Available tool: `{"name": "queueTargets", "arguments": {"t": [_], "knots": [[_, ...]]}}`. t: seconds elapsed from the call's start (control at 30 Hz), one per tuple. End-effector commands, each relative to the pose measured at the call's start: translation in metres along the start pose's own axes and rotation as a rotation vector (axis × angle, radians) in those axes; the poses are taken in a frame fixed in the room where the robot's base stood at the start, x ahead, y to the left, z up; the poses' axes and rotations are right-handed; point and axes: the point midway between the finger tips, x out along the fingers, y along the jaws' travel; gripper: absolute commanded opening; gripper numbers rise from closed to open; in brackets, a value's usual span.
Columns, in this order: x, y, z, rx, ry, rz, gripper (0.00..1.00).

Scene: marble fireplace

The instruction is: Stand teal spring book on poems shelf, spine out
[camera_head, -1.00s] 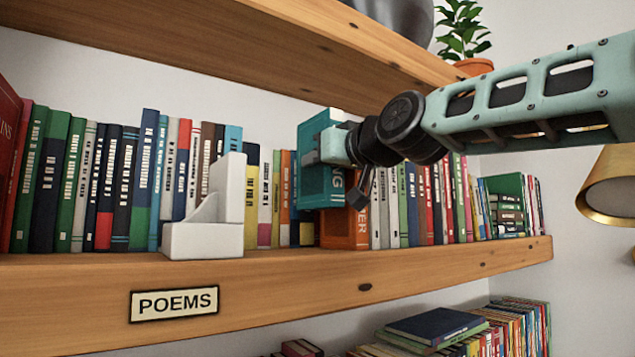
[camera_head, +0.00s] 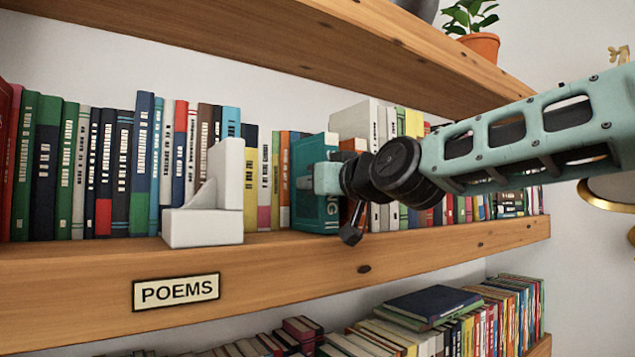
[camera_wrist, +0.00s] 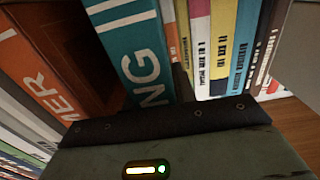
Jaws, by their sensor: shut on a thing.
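The teal book (camera_head: 312,165) stands upright, or nearly so, in the row on the shelf marked by the POEMS label (camera_head: 176,292). Its lower edge is at or just above the board; I cannot tell if it touches. My gripper (camera_head: 328,178) is shut on the teal book from the front right and hides part of it. In the wrist view the teal book (camera_wrist: 138,45) shows a face with white lettering ending in "NG" toward the camera, beside an orange book (camera_wrist: 45,75). The fingertips are not clearly seen.
A white bookend (camera_head: 228,190) stands left of the teal book, with bare shelf front (camera_head: 270,242) between. Books fill the row on both sides. An upper shelf (camera_head: 300,45) overhangs, with a potted plant (camera_head: 478,45) on it. More books lie below.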

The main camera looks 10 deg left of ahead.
Motion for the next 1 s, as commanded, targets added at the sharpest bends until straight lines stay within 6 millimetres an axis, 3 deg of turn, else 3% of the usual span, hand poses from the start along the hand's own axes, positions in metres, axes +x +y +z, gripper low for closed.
{"name": "queueTargets", "arguments": {"t": [0.23,0.27,0.3,0.33,0.73,1.0], "knots": [[0.0,0.0,0.004,-0.001,0.004,0.0,0.0],[0.0,0.0,0.004,0.0,0.001,0.0,0.35],[0.0,0.0,0.003,0.0,0.0,0.0,0.47],[0.0,0.0,0.003,0.0,0.0,0.0,0.49],[-0.002,0.001,-0.001,0.0,0.001,0.001,0.49],[-0.042,0.003,0.004,-0.001,0.004,0.005,0.49]]}}
